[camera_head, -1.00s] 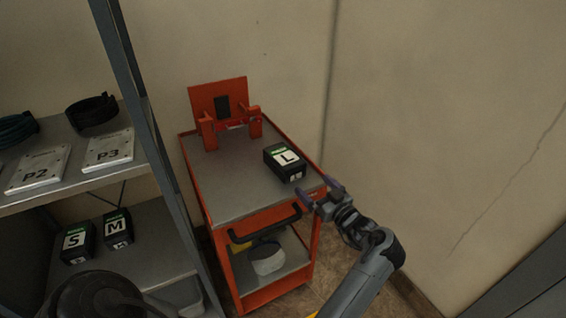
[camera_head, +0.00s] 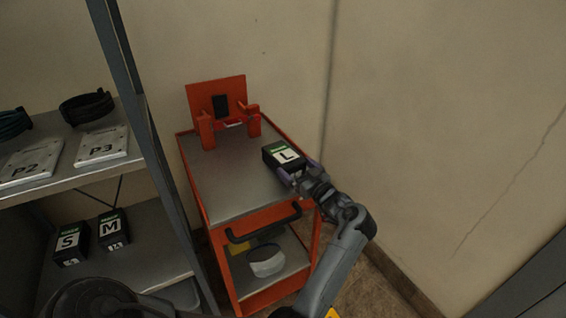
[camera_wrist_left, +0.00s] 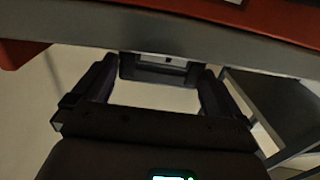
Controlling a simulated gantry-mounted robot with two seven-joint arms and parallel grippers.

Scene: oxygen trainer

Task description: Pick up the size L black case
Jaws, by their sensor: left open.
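The size L black case (camera_head: 284,157), with a white L label and a green strip, sits on the top of the orange cart near its right edge. My left gripper (camera_head: 299,177) is open at the near end of the case, its purple fingertips beside that end. In the left wrist view a dark block with a pale patch, likely the case (camera_wrist_left: 160,68), shows ahead between the two open fingers (camera_wrist_left: 155,88). Whether the fingers touch it cannot be told. My right gripper is not in view.
The orange cart (camera_head: 220,190) has an upright orange bracket (camera_head: 217,98) at the back and a black handle (camera_head: 265,228) in front. The cart top left of the case is clear.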

